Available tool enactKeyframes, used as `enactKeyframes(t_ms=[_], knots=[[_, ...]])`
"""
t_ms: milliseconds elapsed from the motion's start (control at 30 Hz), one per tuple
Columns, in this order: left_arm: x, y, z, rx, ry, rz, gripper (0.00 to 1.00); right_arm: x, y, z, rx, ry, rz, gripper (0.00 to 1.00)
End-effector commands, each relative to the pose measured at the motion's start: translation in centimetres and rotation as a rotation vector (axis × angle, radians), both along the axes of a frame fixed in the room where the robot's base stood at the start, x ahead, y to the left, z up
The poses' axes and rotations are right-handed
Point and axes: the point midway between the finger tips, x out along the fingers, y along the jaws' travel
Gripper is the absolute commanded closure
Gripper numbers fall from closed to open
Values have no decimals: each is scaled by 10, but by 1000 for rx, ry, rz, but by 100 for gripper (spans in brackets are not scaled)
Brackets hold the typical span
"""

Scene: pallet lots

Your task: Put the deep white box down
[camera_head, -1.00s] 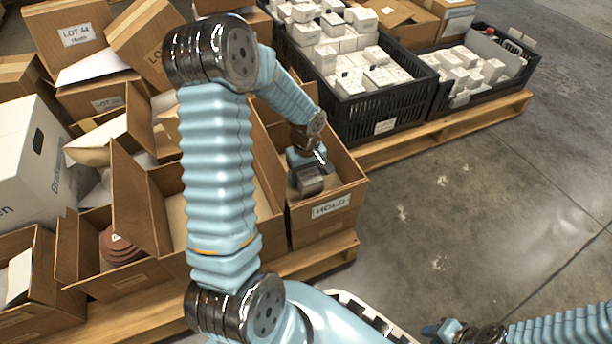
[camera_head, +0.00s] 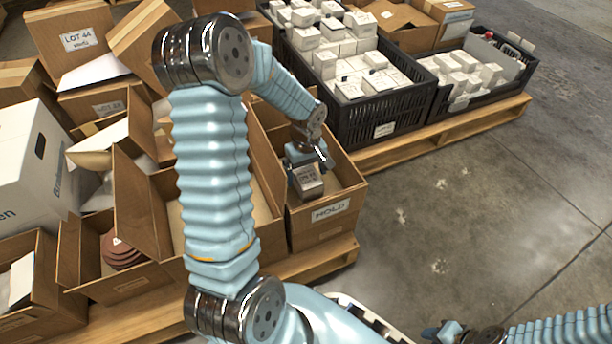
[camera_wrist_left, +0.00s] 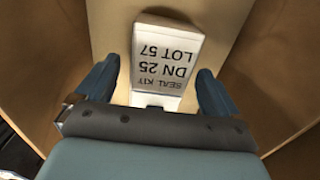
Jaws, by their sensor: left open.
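The deep white box (camera_wrist_left: 167,50), labelled SEAL KIT DN 25 LOT 57, lies in the open brown carton marked HOLD (camera_head: 331,210). In the head view the white box (camera_head: 308,181) looks grey in the carton's shade. My left gripper (camera_head: 308,160) is inside the carton, just over the white box. In the left wrist view its two blue fingers stand apart, one on each side of the box's near end, with gaps visible. My right gripper (camera_head: 443,329) is low at the bottom edge, and its jaws cannot be made out.
A black crate (camera_head: 385,129) of small white boxes stands behind the HOLD carton, with another black crate (camera_head: 440,107) to its right. Open brown cartons crowd the left on a wooden pallet (camera_head: 300,262). Bare concrete floor (camera_head: 480,190) lies to the right.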

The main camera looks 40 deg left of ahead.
Motion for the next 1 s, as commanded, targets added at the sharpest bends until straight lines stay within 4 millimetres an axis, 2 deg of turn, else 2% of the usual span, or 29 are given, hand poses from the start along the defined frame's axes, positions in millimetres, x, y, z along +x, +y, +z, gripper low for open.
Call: enactKeyframes(t_ms=[33, 200, 400, 533, 1000], knots=[[1, 0, 17, 3, -6, 0, 5, 0, 0, 7, 0, 1, 0, 71], [1, 0, 56, 2, -5, 1, 5, -1, 0, 17, 1, 3, 2, 71], [0, 0, 85, 1, -2, 0, 5, -1, 1, 23, 2, 5, 3, 71], [0, 0, 91, 0, -1, 0, 5, -1, 1, 24, 2, 6, 3, 71], [0, 0, 90, 0, 0, 0, 5, -1, 1, 23, 2, 6, 3, 71]])
